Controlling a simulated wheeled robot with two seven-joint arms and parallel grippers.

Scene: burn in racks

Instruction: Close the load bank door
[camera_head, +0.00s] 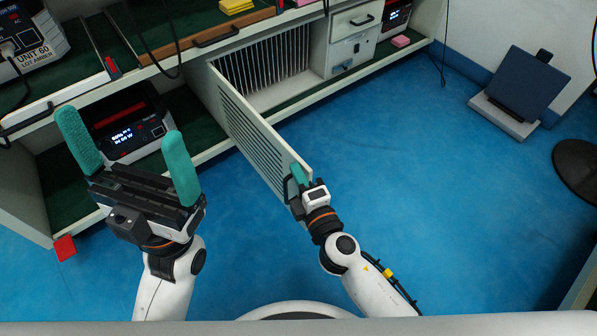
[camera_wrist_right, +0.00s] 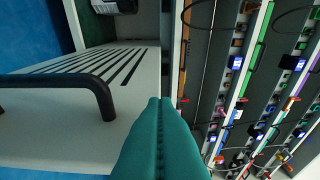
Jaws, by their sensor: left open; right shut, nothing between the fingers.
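The load bank door (camera_head: 250,128) is a pale slatted panel, swung wide open from the load bank (camera_head: 268,75), whose finned inside shows. The door's dark bar handle (camera_head: 288,188) is near its free end; the handle also shows in the right wrist view (camera_wrist_right: 98,92). My right gripper (camera_head: 299,174) is shut and empty at the free end of the door, close to the handle; whether it touches the door I cannot tell. In the right wrist view its teal fingers (camera_wrist_right: 160,135) are pressed together beside the handle. My left gripper (camera_head: 128,155) is open and empty, left of the door.
A grey control panel (camera_head: 350,52) adjoins the load bank. A red tag (camera_head: 65,247) is at the lower left. Blue floor (camera_head: 420,150) is clear right of the door.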

